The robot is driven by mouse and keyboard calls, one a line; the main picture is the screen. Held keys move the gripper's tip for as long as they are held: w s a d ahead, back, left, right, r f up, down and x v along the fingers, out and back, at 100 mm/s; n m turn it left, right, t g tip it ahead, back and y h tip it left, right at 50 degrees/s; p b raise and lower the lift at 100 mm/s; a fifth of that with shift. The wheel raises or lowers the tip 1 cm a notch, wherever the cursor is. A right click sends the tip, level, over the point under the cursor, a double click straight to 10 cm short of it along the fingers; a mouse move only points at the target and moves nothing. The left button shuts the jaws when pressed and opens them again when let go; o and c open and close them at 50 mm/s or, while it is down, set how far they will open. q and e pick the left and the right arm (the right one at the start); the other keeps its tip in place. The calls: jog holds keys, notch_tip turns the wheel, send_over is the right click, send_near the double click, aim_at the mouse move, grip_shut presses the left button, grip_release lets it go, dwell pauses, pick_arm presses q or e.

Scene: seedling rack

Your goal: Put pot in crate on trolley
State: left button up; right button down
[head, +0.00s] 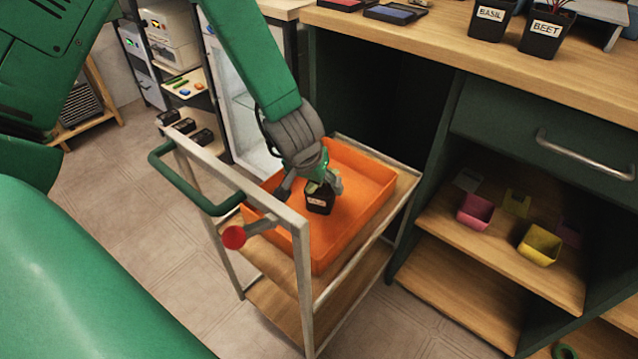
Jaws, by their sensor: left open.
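A small black pot (319,203) with a white label stands inside the orange crate (346,249), which sits on the top shelf of the trolley (305,258). The label's red lettering is too small to read surely. My left gripper (312,188) reaches down into the crate from above. Its fingers are open and sit at the top of the pot, partly hiding it. I cannot tell whether they touch it. My right gripper is not in view.
The trolley has a green handle (186,184) and a red knob (233,237). A wooden bench at right holds black BASIL (489,18) and BEET (545,38) pots. Pink (475,210) and yellow (540,245) pots sit on the shelf below. Tiled floor is clear at left.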

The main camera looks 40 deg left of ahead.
pick_arm(q)
jog(key=v, duration=0.2)
jog(key=p+v, duration=0.1)
jog(key=shift+d+r, duration=0.1)
jog(key=shift+d, duration=0.15)
jog(key=shift+a, duration=0.15)
